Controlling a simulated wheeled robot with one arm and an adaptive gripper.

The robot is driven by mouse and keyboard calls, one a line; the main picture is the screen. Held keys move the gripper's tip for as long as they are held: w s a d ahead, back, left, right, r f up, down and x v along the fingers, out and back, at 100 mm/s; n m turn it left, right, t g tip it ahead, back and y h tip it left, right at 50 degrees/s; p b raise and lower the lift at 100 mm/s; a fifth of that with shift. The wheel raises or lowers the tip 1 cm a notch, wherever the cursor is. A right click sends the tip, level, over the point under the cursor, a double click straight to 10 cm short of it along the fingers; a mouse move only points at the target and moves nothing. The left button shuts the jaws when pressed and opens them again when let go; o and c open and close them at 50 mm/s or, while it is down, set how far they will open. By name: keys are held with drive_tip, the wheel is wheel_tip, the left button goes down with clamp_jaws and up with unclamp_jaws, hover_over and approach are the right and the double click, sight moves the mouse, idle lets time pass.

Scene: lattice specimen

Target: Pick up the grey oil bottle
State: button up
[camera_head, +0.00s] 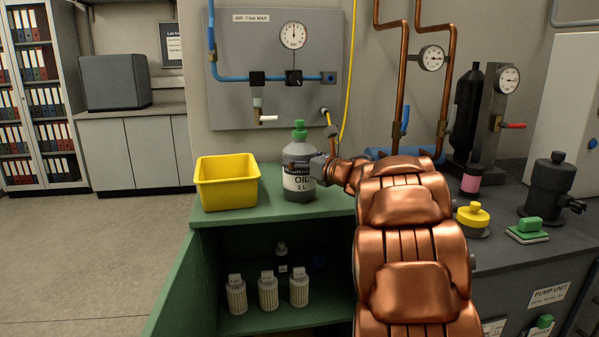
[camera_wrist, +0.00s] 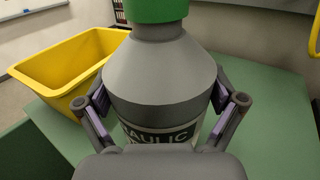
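In the wrist view the bottle (camera_wrist: 160,75) fills the middle, between the two fingers of my gripper (camera_wrist: 165,105). The purple finger pads are on either side of the bottle body, at or very near its surface. Whether both pads press on it I cannot tell. The lower part of the bottle is hidden by the gripper in the wrist view.
A yellow bin (camera_head: 227,184) stands just left of the bottle on the green cabinet (camera_head: 265,205). Several pale filters (camera_head: 268,290) stand on the shelf below. A grey wall panel (camera_head: 280,100) with a gauge and hoses is behind. The dark bench at right holds pump parts.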

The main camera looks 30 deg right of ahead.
drive_tip(key=c, duration=1.1)
drive_tip(key=shift+r, duration=0.1)
